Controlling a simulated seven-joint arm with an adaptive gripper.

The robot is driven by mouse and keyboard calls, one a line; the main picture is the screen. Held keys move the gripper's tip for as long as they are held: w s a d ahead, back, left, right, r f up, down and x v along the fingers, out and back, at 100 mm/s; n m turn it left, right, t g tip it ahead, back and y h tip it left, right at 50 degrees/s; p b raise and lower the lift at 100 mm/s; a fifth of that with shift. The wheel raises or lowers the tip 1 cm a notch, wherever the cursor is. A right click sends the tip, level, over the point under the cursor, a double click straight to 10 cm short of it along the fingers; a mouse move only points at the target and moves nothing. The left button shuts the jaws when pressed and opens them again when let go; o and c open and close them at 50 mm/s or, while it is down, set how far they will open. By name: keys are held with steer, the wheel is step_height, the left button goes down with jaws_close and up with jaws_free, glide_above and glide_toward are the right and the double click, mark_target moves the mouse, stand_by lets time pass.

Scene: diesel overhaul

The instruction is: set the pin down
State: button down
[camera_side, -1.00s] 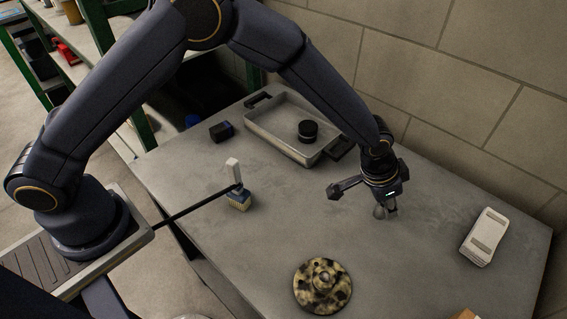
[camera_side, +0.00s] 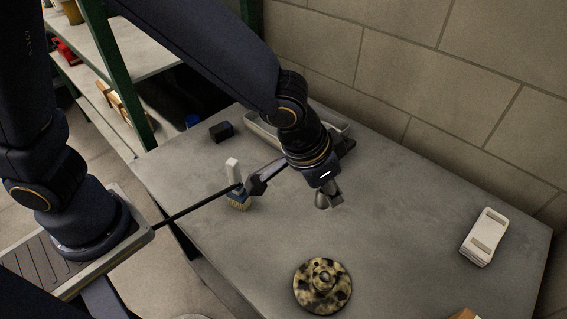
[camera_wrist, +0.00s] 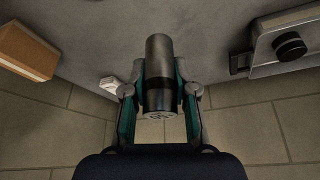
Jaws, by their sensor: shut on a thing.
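The pin (camera_wrist: 159,62) is a smooth grey metal cylinder with a darker band, seen in the wrist view. My gripper (camera_wrist: 160,88) is shut on it, with one finger on each side. In the side view my gripper (camera_side: 328,196) is over the middle of the grey table (camera_side: 400,230), beyond the round spotted part. The pin is hard to make out there, and its height above the table cannot be told exactly.
A mottled yellow-black disc (camera_side: 323,285) lies at the near side. A brush (camera_side: 239,187) stands to the left. A metal tray (camera_side: 262,128) is partly behind my arm; its black puck (camera_wrist: 289,46) shows in the wrist view. A white block (camera_side: 484,237) lies right, with clear table between.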

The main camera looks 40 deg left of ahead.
steer(key=shift+s+a+f+n+y, duration=0.2)
steer(key=shift+a+n+y, duration=0.1)
steer(key=shift+n, duration=0.5)
steer(key=a+f+n+g+y, duration=0.2)
steer(key=a+n+y, duration=0.1)
steer(key=a+n, duration=0.75)
steer(key=a+f+n+g+y, duration=0.2)
steer(key=a+n+y, duration=0.1)
steer(key=a+n, duration=0.8)
steer(key=s+a+n+g+h, duration=0.1)
steer(key=s+a+n+g, duration=0.1)
steer(key=s+a+n, duration=0.6)
steer(key=s+a+n+g+h, duration=0.2)
steer(key=a+n, duration=0.2)
steer(key=a, duration=0.9)
steer(key=f, duration=0.8)
steer(key=shift+s, duration=0.2)
steer(key=shift+f, duration=0.15)
steer(key=c, duration=0.9)
jaws_free()
